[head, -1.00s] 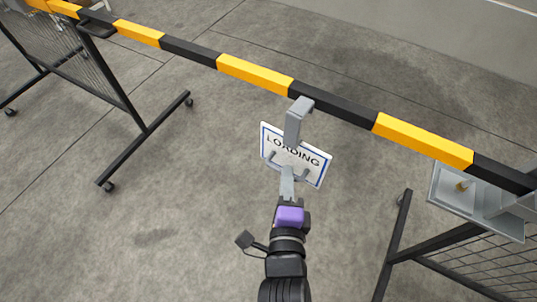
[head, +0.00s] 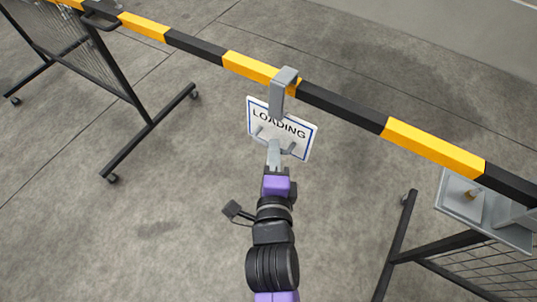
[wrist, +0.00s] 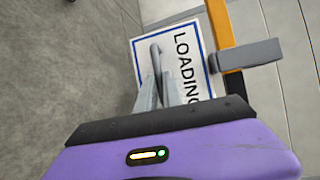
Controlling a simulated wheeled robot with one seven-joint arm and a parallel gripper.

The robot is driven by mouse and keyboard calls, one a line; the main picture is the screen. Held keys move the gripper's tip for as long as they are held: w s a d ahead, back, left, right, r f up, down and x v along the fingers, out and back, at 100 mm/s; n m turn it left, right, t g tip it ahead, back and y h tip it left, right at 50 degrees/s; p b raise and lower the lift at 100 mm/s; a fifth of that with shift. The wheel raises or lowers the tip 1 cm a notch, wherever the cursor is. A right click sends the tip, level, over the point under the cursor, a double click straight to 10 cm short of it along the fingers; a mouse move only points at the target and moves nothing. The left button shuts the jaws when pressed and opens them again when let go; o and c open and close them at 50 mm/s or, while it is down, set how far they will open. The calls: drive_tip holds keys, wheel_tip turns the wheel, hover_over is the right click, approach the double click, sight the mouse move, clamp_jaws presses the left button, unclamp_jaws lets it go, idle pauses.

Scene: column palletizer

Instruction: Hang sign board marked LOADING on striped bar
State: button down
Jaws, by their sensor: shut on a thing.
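The LOADING sign board (head: 301,140) is white with a blue border and has a grey hook (head: 279,98) at its top. In the head view the hook's top overlaps the striped bar (head: 345,106) where a yellow and a black section meet. I cannot tell whether the hook rests on the bar. My gripper (head: 274,146) is shut on the sign board's handle, on its near face. In the wrist view the sign board (wrist: 198,57) appears sideways, with the hook (wrist: 247,55) across the bar (wrist: 220,25). The fingers hide part of the handle.
A black wheeled mesh stand (head: 150,130) supports the bar at left. The concrete floor between the stands is clear.

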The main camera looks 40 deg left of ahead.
sight(283, 144)
drive_tip(key=shift+w+a+r+p, duration=0.1)
drive_tip(key=shift+w+a+p, duration=0.2)
drive_tip(key=shift+w, duration=0.5)
drive_tip(key=shift+w+a+p, duration=0.1)
drive_tip(key=shift+w+p, duration=0.25)
drive_tip(key=shift+w, duration=0.45)
drive_tip(key=shift+w+a+r+p, duration=0.1)
drive_tip(key=shift+w+a+p, duration=0.2)
drive_tip(key=shift+w, duration=0.5)
wheel_tip(283, 144, down, 3)
drive_tip(key=b, duration=0.3)
drive_tip(key=shift+d, duration=0.15)
drive_tip(key=c, duration=1.4)
unclamp_jaws()
drive_tip(key=shift+f, duration=0.1)
drive_tip(key=v, duration=0.8)
